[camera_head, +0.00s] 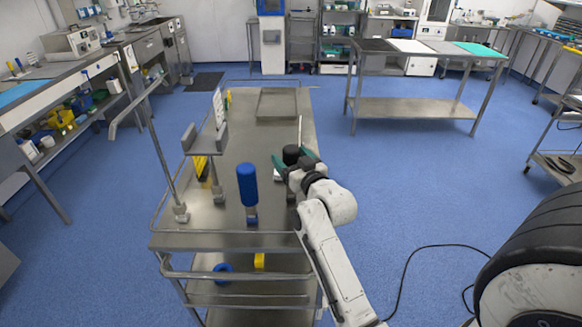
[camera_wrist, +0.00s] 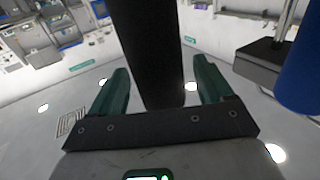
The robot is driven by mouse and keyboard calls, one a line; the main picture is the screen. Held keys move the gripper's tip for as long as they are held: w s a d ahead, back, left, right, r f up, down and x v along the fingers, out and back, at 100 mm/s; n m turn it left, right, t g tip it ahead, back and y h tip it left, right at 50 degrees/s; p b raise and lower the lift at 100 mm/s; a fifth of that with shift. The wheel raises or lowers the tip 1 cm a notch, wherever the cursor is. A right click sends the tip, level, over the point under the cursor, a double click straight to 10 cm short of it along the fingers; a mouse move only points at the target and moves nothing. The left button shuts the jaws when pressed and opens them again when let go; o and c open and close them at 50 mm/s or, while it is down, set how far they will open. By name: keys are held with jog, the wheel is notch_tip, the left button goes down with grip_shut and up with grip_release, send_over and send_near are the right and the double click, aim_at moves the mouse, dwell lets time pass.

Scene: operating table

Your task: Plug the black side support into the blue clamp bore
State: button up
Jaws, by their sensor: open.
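In the wrist view the black support (camera_wrist: 148,50) stands between the two green fingers of my gripper (camera_wrist: 164,90). The jaws are open, with narrow gaps visible beside the support. Its lower end is hidden by my gripper in the head view. A blue upright cylinder (camera_head: 247,184) stands left of my gripper; it also shows in the wrist view (camera_wrist: 303,75). I cannot make out the blue clamp's bore.
The steel cart (camera_head: 203,240) has a raised rail around its edge. A grey padded holder on a post (camera_head: 205,138) and a tall pole (camera_head: 160,150) stand at its left. A blue ring (camera_head: 222,268) and a yellow piece (camera_head: 259,261) are on the lower shelf.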

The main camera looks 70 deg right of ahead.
jog(key=shift+x, duration=1.05)
jog(key=c, duration=1.1)
jog(key=shift+c, duration=0.2)
jog(key=shift+r, duration=0.1)
jog(key=shift+r, duration=0.5)
notch_tip(320, 180, up, 2)
jog(key=shift+r, duration=0.1)
jog(key=s+a+r, duration=0.8)
jog(key=s+r, duration=0.1)
jog(key=s, duration=0.2)
jog(key=shift+a+r+b, duration=0.3)
jog(key=shift+a+r, duration=0.05)
